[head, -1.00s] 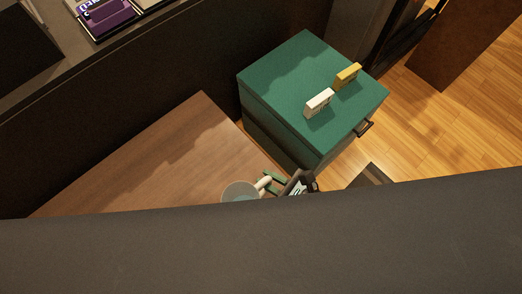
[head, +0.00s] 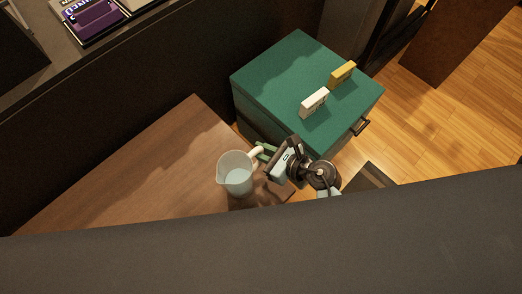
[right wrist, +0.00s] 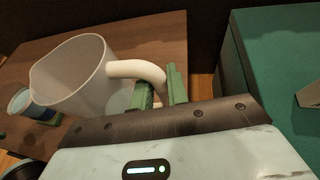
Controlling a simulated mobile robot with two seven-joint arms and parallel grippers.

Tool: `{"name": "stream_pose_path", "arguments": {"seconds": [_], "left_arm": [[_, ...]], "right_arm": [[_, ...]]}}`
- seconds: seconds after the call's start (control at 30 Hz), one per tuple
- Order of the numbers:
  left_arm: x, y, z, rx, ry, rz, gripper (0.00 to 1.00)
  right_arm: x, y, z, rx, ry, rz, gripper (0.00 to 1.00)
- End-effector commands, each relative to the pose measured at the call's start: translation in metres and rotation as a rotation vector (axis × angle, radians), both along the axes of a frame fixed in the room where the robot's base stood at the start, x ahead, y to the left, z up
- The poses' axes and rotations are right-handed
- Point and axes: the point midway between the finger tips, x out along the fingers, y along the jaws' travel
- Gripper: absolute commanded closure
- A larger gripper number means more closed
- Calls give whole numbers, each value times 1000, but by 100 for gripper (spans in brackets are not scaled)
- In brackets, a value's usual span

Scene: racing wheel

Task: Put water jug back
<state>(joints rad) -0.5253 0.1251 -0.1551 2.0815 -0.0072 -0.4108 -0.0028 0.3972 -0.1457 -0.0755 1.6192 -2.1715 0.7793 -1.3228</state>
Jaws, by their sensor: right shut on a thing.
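The water jug (head: 236,178) is clear with a pale handle. My right gripper (head: 262,153) is shut on the jug's handle from the right side. In the right wrist view the jug (right wrist: 82,82) is at the left, and the green fingers of my right gripper (right wrist: 161,90) close around the handle. Whether the jug's base touches the table is hard to tell.
A green cabinet (head: 285,75) with a white block (head: 314,102) and a yellow block (head: 342,74) on top stands right of the table. A large dark surface (head: 260,250) fills the head view's bottom.

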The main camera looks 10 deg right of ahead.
Motion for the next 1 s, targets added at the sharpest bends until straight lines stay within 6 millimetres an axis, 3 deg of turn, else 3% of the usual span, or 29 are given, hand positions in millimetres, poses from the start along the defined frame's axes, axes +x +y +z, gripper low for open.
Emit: {"name": "stream_pose_path", "arguments": {"seconds": [0.1, 0.5, 0.53, 0.7, 1.0], "left_arm": [[3, 1, -4, 3, -5, -3, 20], [4, 1, -3, 2, -8, -2, 20], [4, 1, -3, 2, -8, -1, 20], [4, 0, -3, 0, -7, 2, 20], [3, -1, -3, -3, -4, 7, 20]], "right_arm": [[1, 0, -9, 3, -1, -2, 100], [1, 0, -12, 2, -3, 0, 100], [0, 0, -13, -1, -2, 1, 83], [0, 0, -12, 1, -2, 0, 63], [0, 0, -10, 1, -2, -1, 63]]}}
